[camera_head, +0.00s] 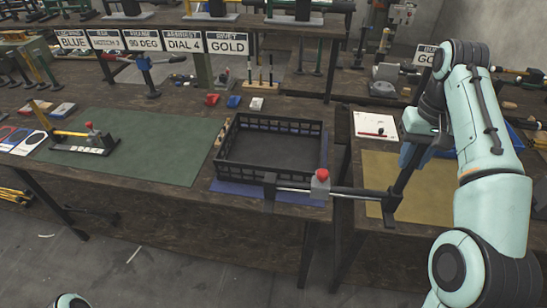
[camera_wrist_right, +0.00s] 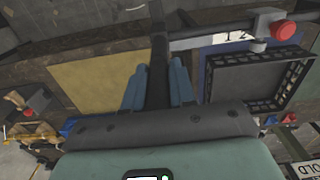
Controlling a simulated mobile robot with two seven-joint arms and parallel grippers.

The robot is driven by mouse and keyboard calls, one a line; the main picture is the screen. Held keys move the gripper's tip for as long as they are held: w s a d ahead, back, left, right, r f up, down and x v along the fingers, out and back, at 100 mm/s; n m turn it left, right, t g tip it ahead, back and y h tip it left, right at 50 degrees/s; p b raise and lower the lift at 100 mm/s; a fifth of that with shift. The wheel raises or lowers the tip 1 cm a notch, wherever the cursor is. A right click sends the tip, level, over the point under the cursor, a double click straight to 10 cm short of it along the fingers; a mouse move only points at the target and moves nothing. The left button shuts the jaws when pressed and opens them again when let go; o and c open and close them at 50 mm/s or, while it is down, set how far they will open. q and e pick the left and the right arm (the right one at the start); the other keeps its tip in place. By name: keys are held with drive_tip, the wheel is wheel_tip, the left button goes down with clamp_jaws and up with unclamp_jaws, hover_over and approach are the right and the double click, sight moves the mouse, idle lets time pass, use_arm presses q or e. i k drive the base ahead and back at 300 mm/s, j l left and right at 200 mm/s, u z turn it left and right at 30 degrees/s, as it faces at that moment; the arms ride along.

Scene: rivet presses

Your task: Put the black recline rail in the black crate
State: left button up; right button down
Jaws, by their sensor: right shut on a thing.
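The black recline rail (camera_head: 404,172) has a dark arm, a silver rod and a grey block with a red knob. My right gripper (camera_head: 417,150) is shut on its dark arm; in the right wrist view the blue fingers (camera_wrist_right: 158,88) close on both sides of the rail (camera_wrist_right: 158,55). The rail is held above the table, its rod reaching left across the front right corner of the black crate (camera_head: 230,172) in the head view. The crate is open-topped and empty, and also shows in the wrist view (camera_wrist_right: 210,85). My left gripper is out of view.
The crate stands on a blue mat (camera_head: 290,196). A green mat (camera_head: 150,135) with another rail-like part (camera_head: 85,143) lies left. Small red (camera_head: 212,99), blue (camera_head: 233,101) and white (camera_head: 257,103) pieces lie behind the crate. A yellow mat (camera_head: 425,205) lies right, beyond a table gap.

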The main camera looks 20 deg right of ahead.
sight(276, 145)
drive_tip(key=i, duration=1.5)
